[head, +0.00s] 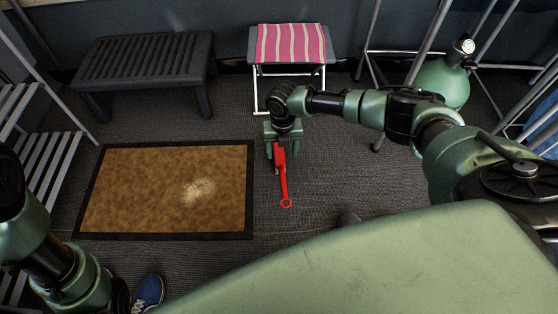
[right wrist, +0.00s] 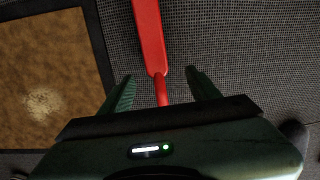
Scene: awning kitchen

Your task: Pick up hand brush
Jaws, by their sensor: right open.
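The red hand brush (head: 284,185) lies on the grey carpet, just right of the brown doormat, with its ringed handle end toward me. My right gripper (head: 281,154) is above the brush and hides its far part. In the right wrist view the right gripper (right wrist: 160,76) is open, one finger on each side of the red brush (right wrist: 150,38), with gaps on both sides. I cannot tell how high the fingers are above the floor. My left arm shows at the lower left, but its gripper is out of view.
The brown doormat (head: 130,190) bears a pale dusty patch (head: 198,190). A black slatted bench (head: 145,62) and a stool with a pink striped cloth (head: 290,44) stand behind. A green tank (head: 441,82) stands among metal legs at right. A blue shoe (head: 147,291) is at the front.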

